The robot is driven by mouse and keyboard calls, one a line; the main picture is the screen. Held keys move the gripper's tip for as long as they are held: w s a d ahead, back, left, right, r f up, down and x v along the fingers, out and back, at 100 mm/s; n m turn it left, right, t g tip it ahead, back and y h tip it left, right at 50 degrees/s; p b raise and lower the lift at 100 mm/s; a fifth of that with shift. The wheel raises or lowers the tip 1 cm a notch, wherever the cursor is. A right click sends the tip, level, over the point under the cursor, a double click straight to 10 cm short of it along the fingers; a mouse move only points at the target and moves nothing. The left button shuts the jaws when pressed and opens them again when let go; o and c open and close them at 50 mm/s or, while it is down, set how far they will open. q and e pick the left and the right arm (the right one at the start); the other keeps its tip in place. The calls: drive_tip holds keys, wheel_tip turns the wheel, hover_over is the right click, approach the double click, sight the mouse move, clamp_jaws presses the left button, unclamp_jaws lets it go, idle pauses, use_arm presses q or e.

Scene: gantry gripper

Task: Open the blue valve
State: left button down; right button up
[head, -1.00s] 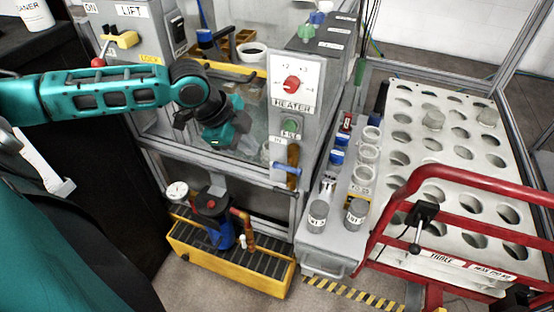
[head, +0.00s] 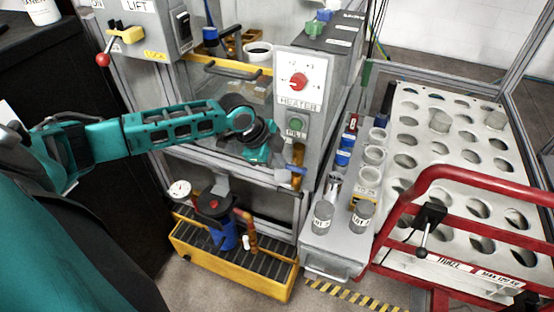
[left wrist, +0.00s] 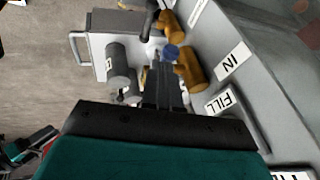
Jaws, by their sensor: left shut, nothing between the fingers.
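The blue valve (head: 297,170) sits on a brass pipe (head: 298,154) low on the front of the grey heater cabinet, below the FILL button. My left gripper (head: 281,176) is at the left of the blue handle, its fingers shut and empty. In the left wrist view the shut fingers (left wrist: 161,68) point at the blue valve (left wrist: 170,52), which lies just beyond the tips between two brass pipe parts (left wrist: 190,66). The fingers partly hide the handle, and I cannot tell whether they touch it.
The heater cabinet (head: 306,62) with a red knob stands above the valve. A grey shelf with cups and jars (head: 331,240) is at its right. A red-railed cart (head: 440,178) stands further right. A yellow tray with a blue pump (head: 225,238) is below.

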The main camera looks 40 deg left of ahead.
use_arm(q)
drive_tip(key=shift+s+a+f+h, duration=0.1)
drive_tip(key=shift+a+f+h, duration=0.15)
drive_tip(key=shift+h, duration=0.45)
use_arm(e)
drive_tip(key=shift+a+f, duration=0.15)
drive_tip(key=shift+a, duration=0.35)
idle(0.4)
